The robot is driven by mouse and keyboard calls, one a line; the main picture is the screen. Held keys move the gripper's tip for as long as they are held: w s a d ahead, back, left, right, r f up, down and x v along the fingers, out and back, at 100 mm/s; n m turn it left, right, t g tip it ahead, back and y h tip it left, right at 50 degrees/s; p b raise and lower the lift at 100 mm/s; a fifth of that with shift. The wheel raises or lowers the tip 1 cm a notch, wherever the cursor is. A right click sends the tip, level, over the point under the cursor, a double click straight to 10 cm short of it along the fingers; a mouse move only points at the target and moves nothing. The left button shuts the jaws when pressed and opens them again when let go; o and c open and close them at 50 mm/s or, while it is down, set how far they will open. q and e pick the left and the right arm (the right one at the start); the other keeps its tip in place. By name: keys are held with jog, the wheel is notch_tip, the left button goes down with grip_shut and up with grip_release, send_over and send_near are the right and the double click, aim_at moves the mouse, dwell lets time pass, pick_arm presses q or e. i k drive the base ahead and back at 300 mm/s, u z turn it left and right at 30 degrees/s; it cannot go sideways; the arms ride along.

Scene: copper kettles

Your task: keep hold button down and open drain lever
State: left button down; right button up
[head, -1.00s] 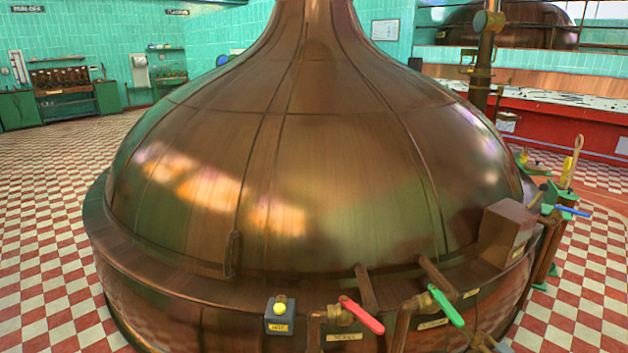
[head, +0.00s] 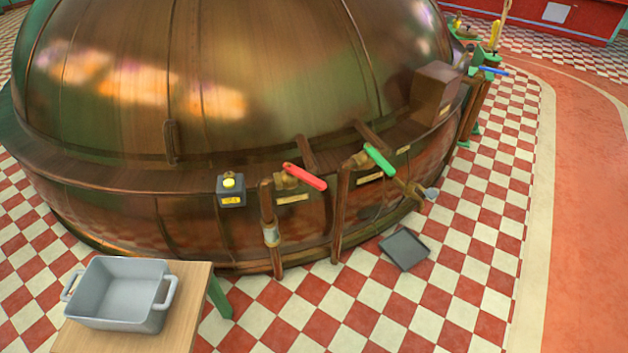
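A small dark box with a yellow button (head: 229,183) is mounted on the lower front of the copper kettle (head: 240,90). To its right, a red lever (head: 305,177) sits on a brass valve above a vertical pipe. Further right, a green lever (head: 379,160) sits on a similar valve. Both levers slant down to the right. Small plates are fixed near them, but their lettering is too small to read, so I cannot tell which lever is the drain one. Neither of my grippers is in view, and nothing touches the button or levers.
A grey two-handled tub (head: 120,293) stands on a wooden table (head: 185,325) at the lower left. A dark flat tray (head: 405,250) lies on the checkered floor below the green lever. A blue-handled fitting (head: 493,71) is at the kettle's right.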

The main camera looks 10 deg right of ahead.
aim_at(300, 173)
jog(key=k, duration=1.05)
jog(key=z, duration=0.9)
jog(key=i, duration=1.15)
jog(key=u, duration=0.4)
jog(key=i, duration=0.9)
jog(key=u, duration=0.8)
